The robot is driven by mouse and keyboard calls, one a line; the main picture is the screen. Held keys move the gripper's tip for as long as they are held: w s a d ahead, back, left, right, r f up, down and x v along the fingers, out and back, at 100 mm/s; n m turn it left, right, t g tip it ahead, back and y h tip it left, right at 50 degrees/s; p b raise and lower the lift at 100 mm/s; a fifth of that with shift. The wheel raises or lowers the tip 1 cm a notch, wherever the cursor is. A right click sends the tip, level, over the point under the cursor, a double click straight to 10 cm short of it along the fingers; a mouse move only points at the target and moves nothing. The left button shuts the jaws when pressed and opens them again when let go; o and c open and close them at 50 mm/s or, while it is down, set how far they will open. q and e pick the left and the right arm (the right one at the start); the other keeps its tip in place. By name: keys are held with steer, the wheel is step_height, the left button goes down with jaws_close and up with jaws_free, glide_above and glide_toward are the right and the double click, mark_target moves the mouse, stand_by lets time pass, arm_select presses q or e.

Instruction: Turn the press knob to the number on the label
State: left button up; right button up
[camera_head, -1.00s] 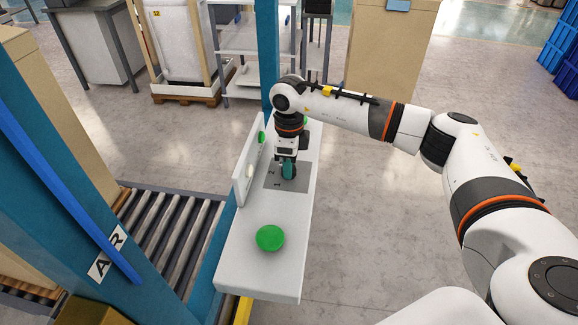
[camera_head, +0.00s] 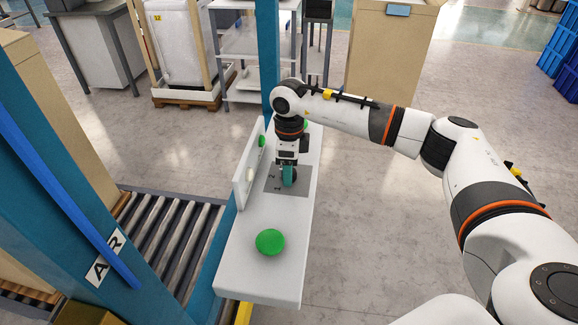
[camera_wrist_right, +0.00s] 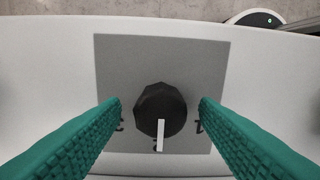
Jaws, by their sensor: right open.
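The press knob (camera_wrist_right: 160,108) is black and faceted, with a white pointer bar that points to the bottom of the right wrist view. It sits on a grey square plate (camera_wrist_right: 125,60) with small dark marks around it, partly hidden by my fingers. My right gripper (camera_wrist_right: 160,112) is open, with one teal finger on each side of the knob and a gap on both sides. In the head view my right gripper (camera_head: 289,182) points down over the grey plate (camera_head: 272,182) and hides most of the knob. The number on the label cannot be read. My left gripper is not in view.
The white panel (camera_head: 248,270) carries a large green button (camera_head: 270,242) at the near end. An upright white board (camera_head: 243,180) runs along its left edge. A roller conveyor (camera_head: 165,235) and a blue post (camera_head: 70,190) stand to the left. Open floor lies to the right.

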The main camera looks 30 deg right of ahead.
step_height(320, 180, up, 12)
steer(key=b, duration=0.1)
steer(key=shift+w, duration=0.15)
stand_by(0.3)
steer(key=shift+d+f, duration=0.1)
stand_by(0.3)
